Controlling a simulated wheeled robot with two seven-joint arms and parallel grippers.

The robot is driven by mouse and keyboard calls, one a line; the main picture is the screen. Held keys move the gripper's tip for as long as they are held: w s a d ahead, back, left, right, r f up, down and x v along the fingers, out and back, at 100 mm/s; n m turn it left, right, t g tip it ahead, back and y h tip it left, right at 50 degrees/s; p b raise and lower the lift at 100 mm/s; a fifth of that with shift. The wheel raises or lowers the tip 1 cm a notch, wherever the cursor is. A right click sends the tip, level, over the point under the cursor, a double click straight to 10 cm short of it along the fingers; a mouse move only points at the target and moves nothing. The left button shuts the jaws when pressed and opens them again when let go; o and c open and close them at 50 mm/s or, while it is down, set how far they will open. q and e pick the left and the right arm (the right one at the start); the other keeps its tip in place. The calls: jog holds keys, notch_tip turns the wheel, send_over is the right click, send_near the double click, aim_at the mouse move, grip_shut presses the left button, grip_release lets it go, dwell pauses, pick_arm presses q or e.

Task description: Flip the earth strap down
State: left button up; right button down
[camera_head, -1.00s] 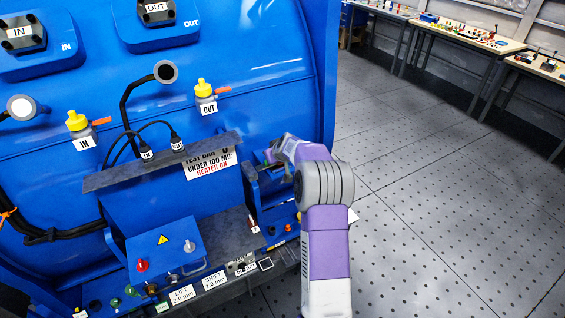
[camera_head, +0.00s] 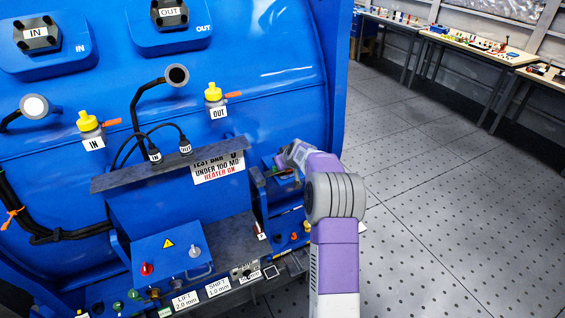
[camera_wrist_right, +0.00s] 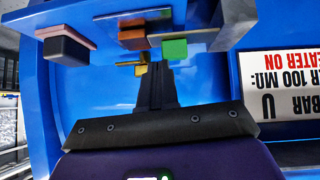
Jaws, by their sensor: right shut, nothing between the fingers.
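My right gripper (camera_wrist_right: 157,90) is shut and empty in the right wrist view. Its narrow dark fingers point at a small brass-coloured piece (camera_wrist_right: 140,62) beneath an orange-brown plate (camera_wrist_right: 131,38). I cannot tell whether the fingertips touch the brass piece. I cannot tell for sure which of these parts is the earth strap. In the head view my right arm reaches to the right side of the blue motor (camera_head: 290,90). The wrist there hides most of the fingers and the small parts in front of them. My left gripper is not in view.
A green block (camera_wrist_right: 174,49) and a dark block with a red edge (camera_wrist_right: 66,46) flank the brass piece. A grey ledge (camera_head: 165,166) and a white sign (camera_head: 217,168) lie left of my wrist. Open floor (camera_head: 440,190) is on the right.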

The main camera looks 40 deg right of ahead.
jog(key=w+d+r+p+v, duration=0.1)
jog(key=r+v, duration=0.1)
jog(key=v, duration=1)
jog(key=shift+r, duration=0.2)
jog(key=a+f+g+y+b, duration=0.1)
jog(key=a+f+g+y, duration=0.1)
jog(key=a+f, duration=1.1)
jog(key=a+f+g+y+b, duration=0.1)
jog(key=a+f+y+b, duration=0.1)
jog(key=a+f, duration=1.05)
jog(key=s+a+f+g+y+b, duration=0.1)
jog(key=s+a+f+g+y, duration=0.1)
jog(key=s+a+f, duration=0.7)
jog(key=s+a+f+g+y+b, duration=0.1)
jog(key=s+a+f+g, duration=0.1)
jog(key=s+a+f, duration=0.7)
jog(key=s+a, duration=0.1)
jog(key=s, duration=0.3)
jog(key=shift+s+a+f+n+g+y, duration=0.25)
jog(key=shift+s+a+n+g+y, duration=0.05)
jog(key=shift+s+a+y, duration=0.1)
